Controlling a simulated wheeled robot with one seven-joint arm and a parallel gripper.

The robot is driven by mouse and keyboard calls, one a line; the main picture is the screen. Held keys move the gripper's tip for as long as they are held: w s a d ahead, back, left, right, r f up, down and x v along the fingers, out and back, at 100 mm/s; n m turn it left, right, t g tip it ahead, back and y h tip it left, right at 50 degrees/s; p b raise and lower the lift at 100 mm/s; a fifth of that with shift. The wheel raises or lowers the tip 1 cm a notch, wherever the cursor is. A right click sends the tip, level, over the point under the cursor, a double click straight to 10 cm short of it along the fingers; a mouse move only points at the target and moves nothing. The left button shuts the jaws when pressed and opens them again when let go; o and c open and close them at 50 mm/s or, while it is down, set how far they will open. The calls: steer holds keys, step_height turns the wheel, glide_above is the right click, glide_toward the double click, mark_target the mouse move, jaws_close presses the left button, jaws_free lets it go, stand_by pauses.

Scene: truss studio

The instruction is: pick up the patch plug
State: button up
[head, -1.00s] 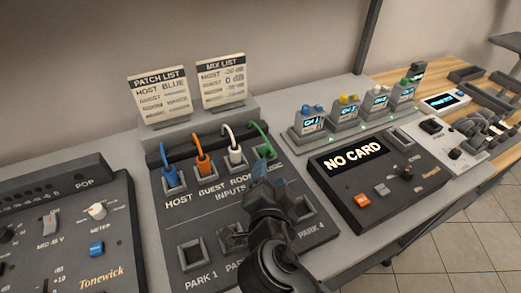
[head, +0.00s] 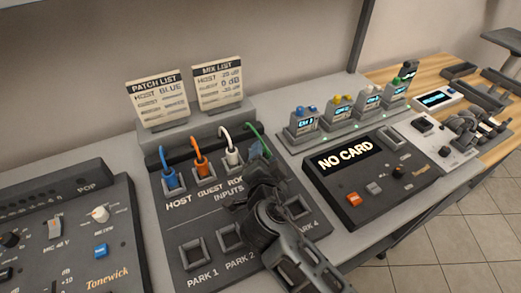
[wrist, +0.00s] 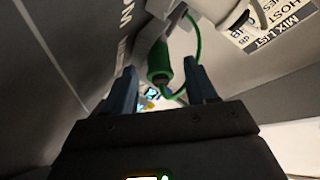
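The patch bay holds a row of patch plugs: a blue plug (head: 169,178), an orange plug (head: 201,165), a white plug (head: 233,156) and a green one. The first three sit in the sockets of the row labelled inputs. In the head view the green plug is hidden behind my gripper (head: 259,152), and only its green cable (head: 262,136) shows. In the wrist view the green plug (wrist: 160,62) lies ahead of my gripper (wrist: 161,88), roughly between its two spread fingers. A gap shows on each side, so my gripper is open and empty.
Empty park sockets (head: 193,252) lie in the front row. A patch list card (head: 157,98) and a mix list card (head: 218,84) stand behind. A black unit reading NO CARD (head: 350,155) stands to the right, a mixer (head: 100,240) to the left.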

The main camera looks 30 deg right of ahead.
jaws_close()
stand_by(0.3)
steer(key=shift+r, duration=0.15)
